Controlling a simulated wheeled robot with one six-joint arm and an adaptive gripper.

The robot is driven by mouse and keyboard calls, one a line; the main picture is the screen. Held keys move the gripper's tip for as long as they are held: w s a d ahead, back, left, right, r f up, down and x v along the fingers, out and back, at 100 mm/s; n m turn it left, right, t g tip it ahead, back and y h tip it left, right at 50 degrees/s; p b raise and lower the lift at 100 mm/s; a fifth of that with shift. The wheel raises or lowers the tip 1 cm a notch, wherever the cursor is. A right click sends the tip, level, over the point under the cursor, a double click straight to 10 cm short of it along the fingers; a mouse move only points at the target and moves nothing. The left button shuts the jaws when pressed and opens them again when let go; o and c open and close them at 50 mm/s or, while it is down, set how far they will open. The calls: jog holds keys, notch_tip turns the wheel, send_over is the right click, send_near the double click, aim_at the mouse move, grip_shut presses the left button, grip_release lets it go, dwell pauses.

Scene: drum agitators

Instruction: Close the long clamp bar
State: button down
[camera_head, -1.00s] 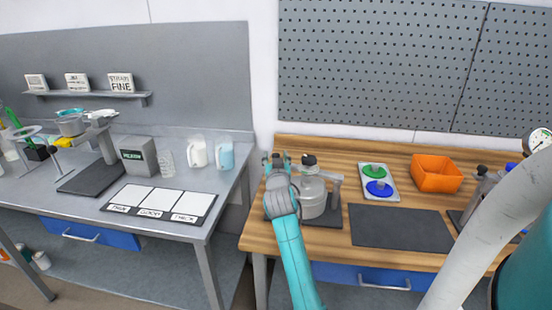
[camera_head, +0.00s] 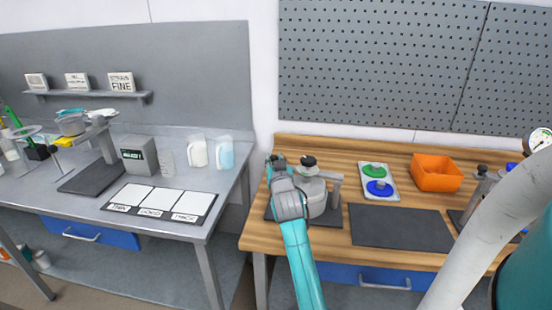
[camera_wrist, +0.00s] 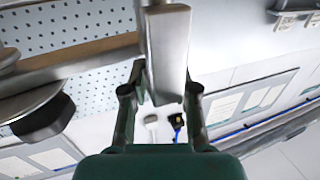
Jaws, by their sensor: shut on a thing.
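My gripper (camera_head: 276,161) is at the left side of the grey metal drum (camera_head: 316,198), which stands on a dark base at the left of the wooden bench. In the wrist view my gripper (camera_wrist: 162,98) has a flat grey metal bar (camera_wrist: 168,55) between its fingers. This looks like the long clamp bar, and the fingers are shut on it. A second metal bar (camera_wrist: 75,62) runs from it to the left, near a black knob (camera_wrist: 46,118). In the head view the held bar is hidden behind my gripper and wrist.
A post with an arm (camera_head: 337,188) stands right of the drum. A dark mat (camera_head: 400,226), a tray with green and blue discs (camera_head: 378,181) and an orange bin (camera_head: 437,173) lie further right. A grey table (camera_head: 228,180) stands left across a gap.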

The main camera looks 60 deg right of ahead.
jog(key=shift+s+a+f+n+t+y, duration=0.1)
jog(key=shift+s+a+n+t+y, duration=0.2)
jog(key=shift+a, duration=0.25)
jog(key=shift+s+a+n+t+y, duration=0.15)
jog(key=shift+a+n+t+y, duration=0.2)
jog(key=shift+a+t+y, duration=0.15)
jog(key=shift+s+a+f+n+t+y, duration=0.1)
jog(key=shift+s+a+n+t+y, duration=0.2)
jog(key=shift+a, duration=0.25)
jog(key=c, duration=0.9)
grip_release()
jog(key=shift+a+r, duration=0.1)
jog(key=v, duration=1.2)
